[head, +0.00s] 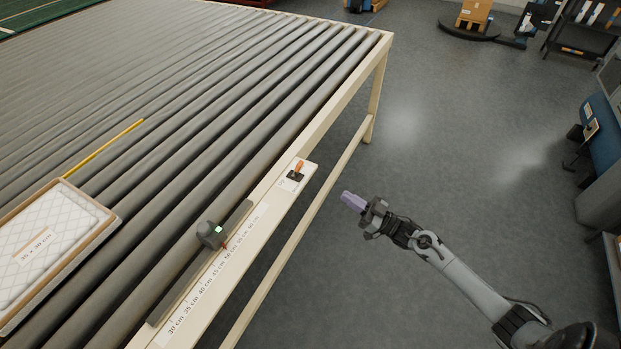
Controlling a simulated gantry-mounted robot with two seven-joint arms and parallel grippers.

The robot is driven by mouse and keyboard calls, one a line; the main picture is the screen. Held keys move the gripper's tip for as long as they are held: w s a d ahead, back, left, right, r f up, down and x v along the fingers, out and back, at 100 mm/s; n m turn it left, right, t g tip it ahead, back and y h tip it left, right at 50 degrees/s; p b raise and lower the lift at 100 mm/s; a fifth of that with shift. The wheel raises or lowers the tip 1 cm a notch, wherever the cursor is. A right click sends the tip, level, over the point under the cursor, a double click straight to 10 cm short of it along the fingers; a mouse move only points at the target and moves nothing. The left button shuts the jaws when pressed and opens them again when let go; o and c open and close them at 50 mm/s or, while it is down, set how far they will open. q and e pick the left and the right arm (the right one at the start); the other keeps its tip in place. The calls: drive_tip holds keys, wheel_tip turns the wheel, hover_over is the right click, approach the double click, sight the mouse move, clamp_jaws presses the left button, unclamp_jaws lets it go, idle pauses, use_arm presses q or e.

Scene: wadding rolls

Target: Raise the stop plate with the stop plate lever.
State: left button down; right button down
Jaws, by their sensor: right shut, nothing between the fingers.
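The lever (299,166) has a small orange handle on a black base. No separate raised plate can be made out; I cannot tell which part is the stop plate. My right gripper (353,201) is to the right of the lever, beyond the table edge and over the floor. It is apart from the lever, shut and empty, with its purple fingertips pointing toward the table. My left gripper is out of view.
The roller table (353,72) fills the left. A dark block with a green display (211,234) sits on a grey rail beside a centimetre scale (215,275). A tray with a quilted white pad (45,250) lies on the rollers.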

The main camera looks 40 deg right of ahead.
sight(298, 169)
drive_tip(key=shift+w, duration=0.15)
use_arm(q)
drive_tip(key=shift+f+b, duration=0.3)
use_arm(e)
drive_tip(key=x, duration=1.4)
